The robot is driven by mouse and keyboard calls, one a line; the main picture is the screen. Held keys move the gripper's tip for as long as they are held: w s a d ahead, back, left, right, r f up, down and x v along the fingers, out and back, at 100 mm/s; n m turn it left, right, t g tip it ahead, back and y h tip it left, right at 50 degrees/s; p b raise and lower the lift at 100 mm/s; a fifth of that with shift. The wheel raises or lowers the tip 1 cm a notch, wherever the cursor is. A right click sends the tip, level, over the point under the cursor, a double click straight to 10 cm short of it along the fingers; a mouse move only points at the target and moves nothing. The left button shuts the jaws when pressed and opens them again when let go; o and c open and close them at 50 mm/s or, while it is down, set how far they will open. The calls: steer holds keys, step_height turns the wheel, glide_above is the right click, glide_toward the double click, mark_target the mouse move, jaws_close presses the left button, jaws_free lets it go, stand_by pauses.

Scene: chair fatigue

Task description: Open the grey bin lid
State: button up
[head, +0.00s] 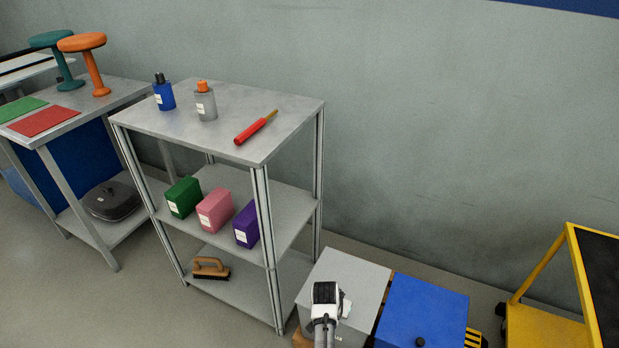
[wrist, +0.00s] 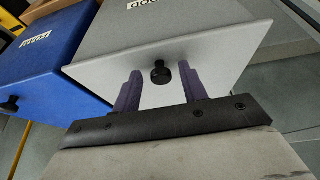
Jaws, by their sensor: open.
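In the head view my arm's white and black end (head: 326,300) covers part of the bin's front. The lid appears shut.
A blue bin (head: 425,300) with a black knob stands close to the right of the grey one. A metal shelf unit (head: 290,100) with bottles and boxes is at left. A yellow cart (head: 540,325) stands at the far right. Bare wall is behind.

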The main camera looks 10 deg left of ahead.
steer(key=w+v, duration=0.1)
steer(key=v, duration=1.3)
steer(key=w+r+n+t+y+p, duration=0.1)
steer(key=w+r+t, duration=0.25)
steer(key=r, duration=0.45)
steer(key=w+r+n+t, duration=0.1)
steer(key=w+r+t, duration=0.3)
steer(key=r, duration=0.5)
steer(key=w+a+r+n+t+y, duration=0.1)
steer(key=a+r+t, duration=0.1)
steer(key=r, duration=0.7)
steer(key=w+a+r+n+t+y, duration=0.1)
steer(key=a+r, duration=0.3)
steer(key=r, duration=0.6)
steer(key=shift+w+a+n+t, duration=0.2)
steer(key=shift+n+t, duration=0.1)
steer(key=shift+t, duration=0.45)
